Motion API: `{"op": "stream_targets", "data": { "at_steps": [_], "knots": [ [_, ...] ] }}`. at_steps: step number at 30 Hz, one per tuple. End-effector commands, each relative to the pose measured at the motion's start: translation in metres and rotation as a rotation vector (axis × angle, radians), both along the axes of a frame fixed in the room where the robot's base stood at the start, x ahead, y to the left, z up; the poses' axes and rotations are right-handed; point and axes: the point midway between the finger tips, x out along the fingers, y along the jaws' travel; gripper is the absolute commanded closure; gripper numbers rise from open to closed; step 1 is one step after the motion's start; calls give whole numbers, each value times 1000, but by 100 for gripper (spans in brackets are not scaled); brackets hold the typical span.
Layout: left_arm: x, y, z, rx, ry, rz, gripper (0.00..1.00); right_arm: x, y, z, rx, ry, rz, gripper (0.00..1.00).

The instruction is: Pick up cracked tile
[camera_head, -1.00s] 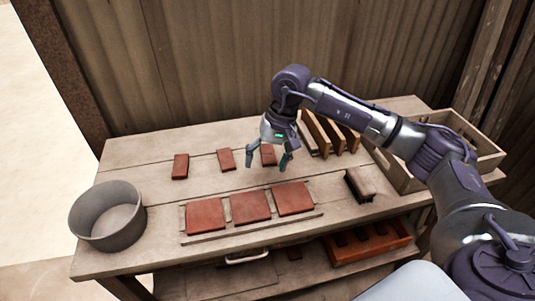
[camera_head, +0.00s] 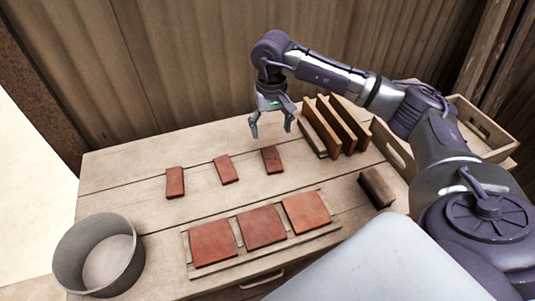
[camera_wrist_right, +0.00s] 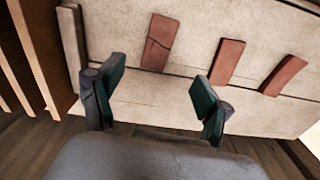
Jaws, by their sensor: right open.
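The cracked tile (camera_head: 272,159) is a small reddish-brown tile lying flat on the table, rightmost of the three small tiles in the back row. In the right wrist view the cracked tile (camera_wrist_right: 159,43) shows a dark crack line across it. My right gripper (camera_head: 271,131) is open and empty, pointing down, above and slightly behind that tile. In the right wrist view its two fingers (camera_wrist_right: 158,84) are apart, with the cracked tile ahead of the gap. Two other small tiles (camera_head: 226,169) (camera_head: 175,182) lie to its left. My left gripper is out of view.
Three larger square tiles (camera_head: 262,227) lie on a wooden board in front. A wooden rack (camera_head: 336,126) stands right of the cracked tile. A dark-topped block (camera_head: 376,187), a wooden crate (camera_head: 478,121) and a grey round pot (camera_head: 98,255) are also there. A plank wall (camera_head: 170,70) stands behind.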

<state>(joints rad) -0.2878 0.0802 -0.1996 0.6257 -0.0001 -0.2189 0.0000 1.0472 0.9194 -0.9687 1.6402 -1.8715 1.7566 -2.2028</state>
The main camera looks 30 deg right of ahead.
Motion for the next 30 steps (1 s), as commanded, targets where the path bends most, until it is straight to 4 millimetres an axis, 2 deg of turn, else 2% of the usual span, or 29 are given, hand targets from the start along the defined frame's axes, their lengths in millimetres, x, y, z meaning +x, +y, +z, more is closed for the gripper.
{"op": "stream_targets", "data": {
  "at_steps": [3,8,14,21,25,30],
  "knots": [
    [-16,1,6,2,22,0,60,-1,0,-24,1,5,0,23],
    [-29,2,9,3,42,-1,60,0,0,-49,1,2,-1,23],
    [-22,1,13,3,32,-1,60,-1,0,-62,1,2,0,23],
    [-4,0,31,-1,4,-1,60,-1,-1,-96,1,4,0,23],
    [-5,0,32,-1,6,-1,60,-1,-2,-108,0,1,-1,23],
    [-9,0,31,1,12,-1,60,-1,-2,-111,1,0,0,23]
  ]
}}
